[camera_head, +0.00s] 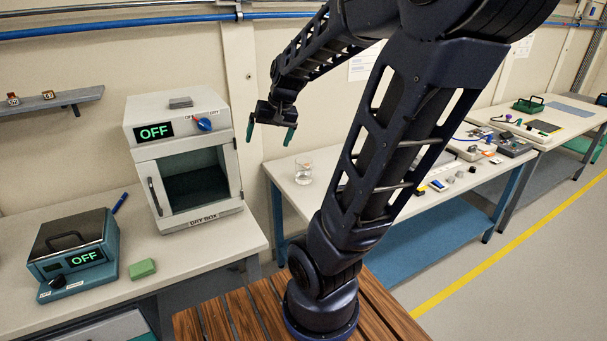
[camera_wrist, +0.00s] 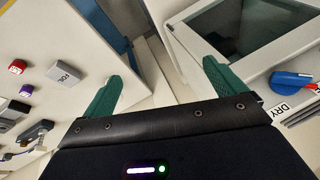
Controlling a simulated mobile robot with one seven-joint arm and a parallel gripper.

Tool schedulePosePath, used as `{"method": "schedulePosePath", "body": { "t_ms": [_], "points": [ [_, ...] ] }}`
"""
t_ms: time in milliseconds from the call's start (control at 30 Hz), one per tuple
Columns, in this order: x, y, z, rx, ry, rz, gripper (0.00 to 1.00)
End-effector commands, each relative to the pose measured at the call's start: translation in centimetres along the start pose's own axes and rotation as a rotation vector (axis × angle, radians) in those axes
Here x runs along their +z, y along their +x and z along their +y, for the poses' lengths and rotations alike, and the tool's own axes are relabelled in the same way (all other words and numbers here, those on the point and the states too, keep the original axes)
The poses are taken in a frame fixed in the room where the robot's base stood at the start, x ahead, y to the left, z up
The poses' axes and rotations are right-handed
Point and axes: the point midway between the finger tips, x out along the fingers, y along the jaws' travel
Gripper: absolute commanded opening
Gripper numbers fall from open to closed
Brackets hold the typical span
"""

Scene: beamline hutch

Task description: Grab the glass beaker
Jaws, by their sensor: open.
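A clear glass beaker (camera_head: 303,173) stands upright on the near left end of the middle table in the head view. It looks partly filled with clear liquid. My gripper (camera_head: 272,138) hangs in the air above and left of the beaker, near the dry box, with its green fingers spread and nothing between them. In the wrist view the open green fingers of my gripper (camera_wrist: 160,88) show against the gap between furniture. I cannot make out the beaker in the wrist view.
The dry box (camera_head: 168,222), marked OFF, stands on the left bench beside a smaller OFF device (camera_head: 76,262) and a green block (camera_head: 142,269). Several small items lie on the middle table (camera_head: 278,171) beyond my arm. A wall shelf (camera_head: 60,101) is at upper left.

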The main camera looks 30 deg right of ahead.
Motion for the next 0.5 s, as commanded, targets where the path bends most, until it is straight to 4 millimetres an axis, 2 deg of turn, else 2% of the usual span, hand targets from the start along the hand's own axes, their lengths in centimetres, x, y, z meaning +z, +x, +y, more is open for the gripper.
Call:
{"method": "schedulePosePath", "body": {
  "t_ms": [100,500],
  "points": [
    [-2.5,2.1,0.8,-0.012,0.068,-0.02,0.95],
    [-9.6,9.5,5.1,0.016,0.287,-0.038,0.95]
  ]
}}
